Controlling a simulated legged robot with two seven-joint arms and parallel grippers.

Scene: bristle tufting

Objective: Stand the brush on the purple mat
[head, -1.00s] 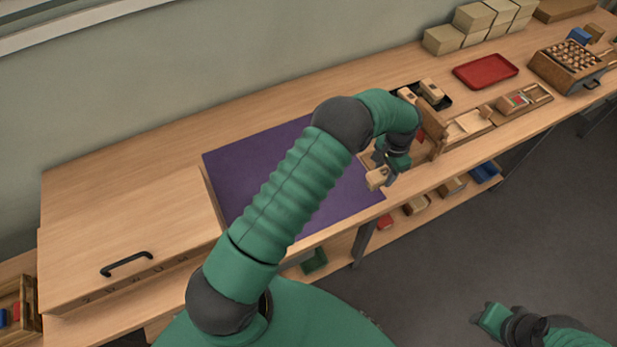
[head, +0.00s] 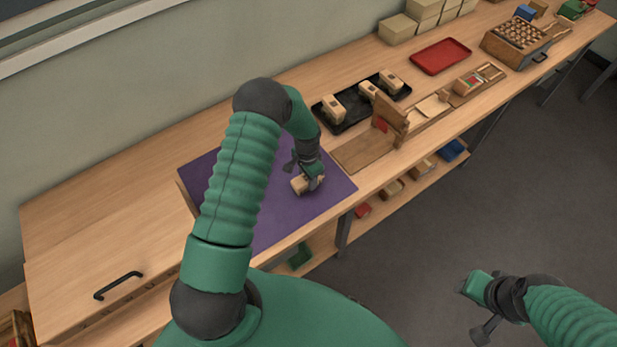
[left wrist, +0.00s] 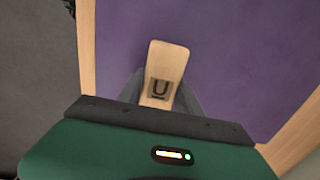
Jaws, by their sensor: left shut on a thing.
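The brush (head: 299,186), a pale wooden block, is between the fingers of my left gripper (head: 309,180), which is shut on it. In the left wrist view the brush (left wrist: 167,60) points away from the palm and shows a dark U-shaped mark. It is over the right part of the purple mat (head: 275,222); the mat also fills much of the left wrist view (left wrist: 235,60). I cannot tell whether the brush touches the mat. Its underside is hidden.
A black tray (head: 350,121) with three wooden blocks stands behind and right of the mat. An upright wooden board (head: 390,118) stands near it. A red tray (head: 441,56) lies farther right.

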